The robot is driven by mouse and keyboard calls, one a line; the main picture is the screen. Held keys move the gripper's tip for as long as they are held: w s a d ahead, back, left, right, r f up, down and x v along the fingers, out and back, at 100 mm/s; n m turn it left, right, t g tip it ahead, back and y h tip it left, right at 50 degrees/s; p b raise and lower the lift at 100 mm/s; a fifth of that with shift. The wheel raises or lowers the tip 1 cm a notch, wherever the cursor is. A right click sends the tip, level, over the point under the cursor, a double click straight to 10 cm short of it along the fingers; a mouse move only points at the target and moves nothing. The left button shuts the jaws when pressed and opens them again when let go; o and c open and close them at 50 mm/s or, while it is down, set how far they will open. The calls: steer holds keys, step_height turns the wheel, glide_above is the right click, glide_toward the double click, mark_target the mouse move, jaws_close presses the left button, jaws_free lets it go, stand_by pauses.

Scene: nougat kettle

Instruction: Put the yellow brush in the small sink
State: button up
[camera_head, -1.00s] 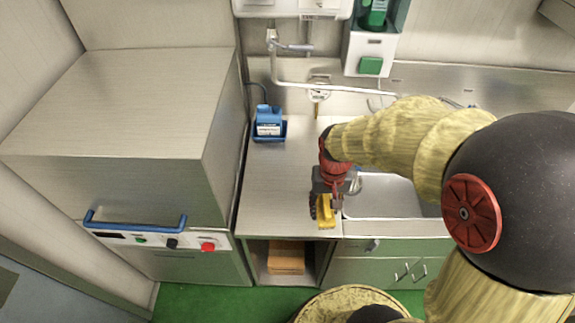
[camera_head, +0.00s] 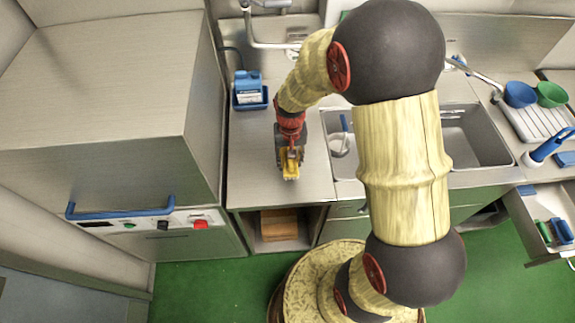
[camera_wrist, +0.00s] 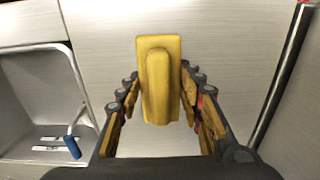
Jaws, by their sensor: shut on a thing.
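The yellow brush (camera_wrist: 158,80) is between the fingers of my gripper (camera_wrist: 160,100) in the wrist view, with its yellow back facing the camera. My gripper is shut on it. In the head view my gripper (camera_head: 290,158) holds the brush (camera_head: 290,172) over the bare steel counter, left of the sinks. I cannot tell whether the brush touches the counter. The small sink (camera_head: 343,165) is just right of my gripper, partly hidden by my arm. It also shows at the left of the wrist view (camera_wrist: 30,95), with a blue-ended tool in it.
A larger sink (camera_head: 480,135) lies right of my arm. A blue tray (camera_head: 250,103) with a blue-and-white container stands at the counter's back left. A tall steel appliance (camera_head: 110,90) borders the counter on the left. An open drawer (camera_head: 548,222) sticks out at the right.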

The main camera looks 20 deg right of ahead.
steer(key=shift+w+a+f, duration=0.1)
steer(key=shift+w+f, duration=0.45)
steer(key=shift+f, duration=0.2)
steer(key=shift+w+f+b, duration=0.15)
steer(key=shift+f+b, duration=0.15)
steer(key=shift+f, duration=1.25)
steer(key=shift+f, duration=0.1)
steer(key=o, duration=1)
steer(key=shift+o, duration=0.6)
